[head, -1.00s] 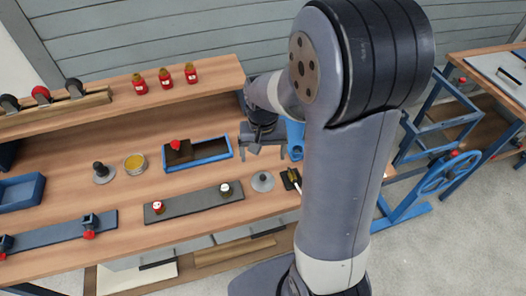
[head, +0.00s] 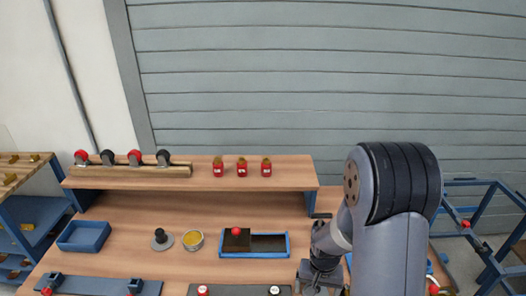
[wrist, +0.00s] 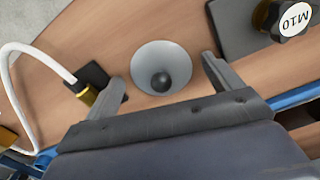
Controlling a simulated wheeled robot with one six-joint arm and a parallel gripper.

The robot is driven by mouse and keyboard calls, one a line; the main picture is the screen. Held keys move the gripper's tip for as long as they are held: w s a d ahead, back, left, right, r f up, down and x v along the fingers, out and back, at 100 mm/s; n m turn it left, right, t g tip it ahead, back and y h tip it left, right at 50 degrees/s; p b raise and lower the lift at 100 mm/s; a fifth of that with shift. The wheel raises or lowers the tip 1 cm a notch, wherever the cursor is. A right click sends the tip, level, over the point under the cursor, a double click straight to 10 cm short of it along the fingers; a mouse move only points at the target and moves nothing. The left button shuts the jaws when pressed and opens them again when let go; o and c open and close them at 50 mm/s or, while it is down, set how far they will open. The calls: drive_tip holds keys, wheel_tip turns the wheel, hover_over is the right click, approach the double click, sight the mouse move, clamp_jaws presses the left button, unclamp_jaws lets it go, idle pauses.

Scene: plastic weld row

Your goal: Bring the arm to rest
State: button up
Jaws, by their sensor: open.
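My gripper (head: 318,278) is low at the right side of the bench in the head view, just right of the blue tray, with its tips near the lower picture edge. In the wrist view my gripper (wrist: 160,75) has its two fingers spread apart with nothing held between them. A grey conical disc with a dark ball knob (wrist: 160,65) shows on the wooden bench top between the fingers. I cannot tell the height of the fingertips above the bench.
The blue tray (head: 223,254) holds a dark block with a red knob (head: 236,231). Three red bottles (head: 242,168) stand on the raised shelf (head: 300,177). In the wrist view a white hose (wrist: 62,62) with a brass end lies left, and a black knob marked M10 (wrist: 284,18) is at right.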

drive_tip(key=shift+r, duration=0.55)
